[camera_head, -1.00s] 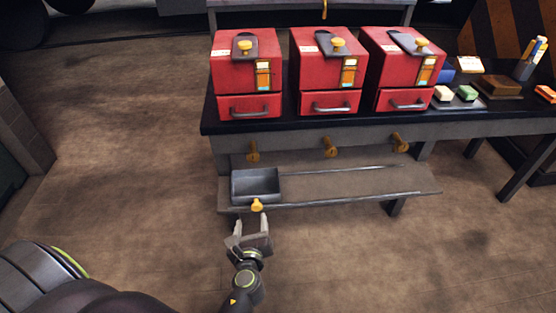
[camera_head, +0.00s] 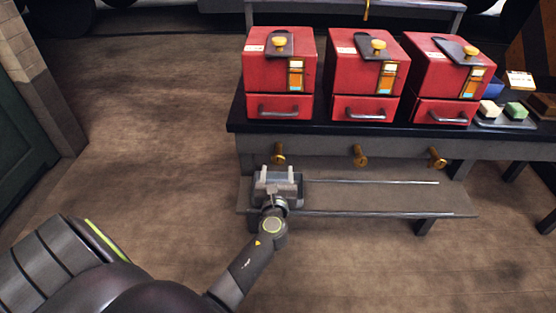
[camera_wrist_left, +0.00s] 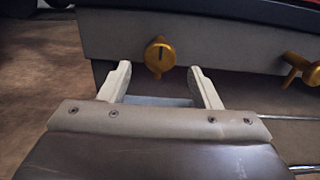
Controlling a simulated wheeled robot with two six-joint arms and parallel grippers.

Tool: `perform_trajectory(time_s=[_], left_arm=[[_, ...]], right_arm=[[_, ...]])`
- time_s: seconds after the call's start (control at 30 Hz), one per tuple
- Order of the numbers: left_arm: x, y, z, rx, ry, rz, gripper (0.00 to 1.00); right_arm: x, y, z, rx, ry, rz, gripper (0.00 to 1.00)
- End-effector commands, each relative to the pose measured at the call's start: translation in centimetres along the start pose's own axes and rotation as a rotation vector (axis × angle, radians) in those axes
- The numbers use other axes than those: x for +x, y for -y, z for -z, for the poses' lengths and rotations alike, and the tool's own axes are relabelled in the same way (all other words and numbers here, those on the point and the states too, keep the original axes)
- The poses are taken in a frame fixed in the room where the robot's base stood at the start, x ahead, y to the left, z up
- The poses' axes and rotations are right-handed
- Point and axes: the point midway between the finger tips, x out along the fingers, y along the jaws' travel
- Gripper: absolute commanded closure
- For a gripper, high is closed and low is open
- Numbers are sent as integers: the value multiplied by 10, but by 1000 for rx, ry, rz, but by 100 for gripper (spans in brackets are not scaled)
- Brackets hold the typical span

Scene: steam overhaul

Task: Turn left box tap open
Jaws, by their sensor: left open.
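The left box tap (camera_head: 278,154) is a brass knob on the front apron of the bench, below the left red box (camera_head: 278,72). In the left wrist view the tap (camera_wrist_left: 159,55) shows a dark line across its round face, close to upright. My right gripper is not in view.
Two more red boxes (camera_head: 368,75) (camera_head: 447,79) stand to the right, with a middle tap (camera_head: 359,155) and a right tap (camera_head: 437,157) below them. Floor to the left is clear.

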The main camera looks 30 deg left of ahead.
Motion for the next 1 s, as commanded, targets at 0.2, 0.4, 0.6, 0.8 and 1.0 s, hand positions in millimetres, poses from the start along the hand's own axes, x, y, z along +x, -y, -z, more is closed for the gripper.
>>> perform_trajectory(time_s=[0.2, 0.4, 0.6, 0.8, 1.0], left_arm=[[41, 0, 1, 1, 2, 0, 43], [59, 0, 1, -1, 0, 0, 43], [62, 0, 0, -1, 0, 0, 43], [62, 0, 0, -1, 0, 0, 52], [62, 0, 0, -1, 0, 0, 78]], right_arm=[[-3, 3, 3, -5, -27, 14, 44], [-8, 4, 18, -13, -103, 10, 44], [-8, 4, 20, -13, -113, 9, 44], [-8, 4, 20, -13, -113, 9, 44], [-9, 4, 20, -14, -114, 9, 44]])
